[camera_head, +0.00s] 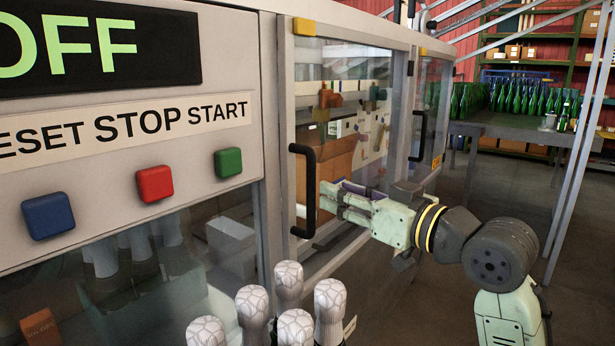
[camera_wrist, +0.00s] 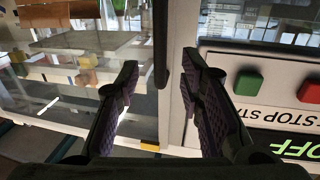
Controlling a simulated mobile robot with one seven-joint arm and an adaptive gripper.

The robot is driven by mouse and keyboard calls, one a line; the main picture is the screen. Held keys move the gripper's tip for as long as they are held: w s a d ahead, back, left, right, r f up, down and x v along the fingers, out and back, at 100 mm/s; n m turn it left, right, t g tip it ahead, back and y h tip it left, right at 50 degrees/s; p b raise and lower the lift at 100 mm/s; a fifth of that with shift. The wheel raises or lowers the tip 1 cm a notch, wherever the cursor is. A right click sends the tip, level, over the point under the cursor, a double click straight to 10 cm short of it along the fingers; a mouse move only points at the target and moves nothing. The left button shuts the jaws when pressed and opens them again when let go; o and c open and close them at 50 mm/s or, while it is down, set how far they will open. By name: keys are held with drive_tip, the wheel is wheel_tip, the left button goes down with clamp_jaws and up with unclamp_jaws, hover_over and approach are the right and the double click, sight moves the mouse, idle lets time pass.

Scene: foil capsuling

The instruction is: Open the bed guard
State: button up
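The guard is a clear panel in a grey metal frame (camera_head: 282,120) on the machine front, and it looks closed. Its black vertical handle (camera_head: 310,215) is on the panel's left side. My gripper (camera_head: 330,203) is just right of the handle in the head view, fingers pointing at it. In the wrist view, my gripper (camera_wrist: 160,72) has its fingers wide apart, with nothing held. The handle (camera_wrist: 161,40) shows there as a dark bar in line with the gap between the fingers. I cannot tell whether the fingertips reach past it, and I see no contact.
Left of the guard is a control panel with blue (camera_head: 48,215), red (camera_head: 155,183) and green (camera_head: 228,162) buttons under an OFF display (camera_head: 100,48). Several foil-capped bottle tops (camera_head: 330,300) stand below the handle. A second guard handle (camera_head: 419,135) is further right. A bottle table (camera_head: 510,127) stands behind.

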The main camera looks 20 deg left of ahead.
sight(314, 182)
drive_tip(key=p+x, duration=0.2)
drive_tip(key=x, duration=0.6)
drive_tip(key=shift+w+a, duration=0.1)
clamp_jaws()
idle(0.6)
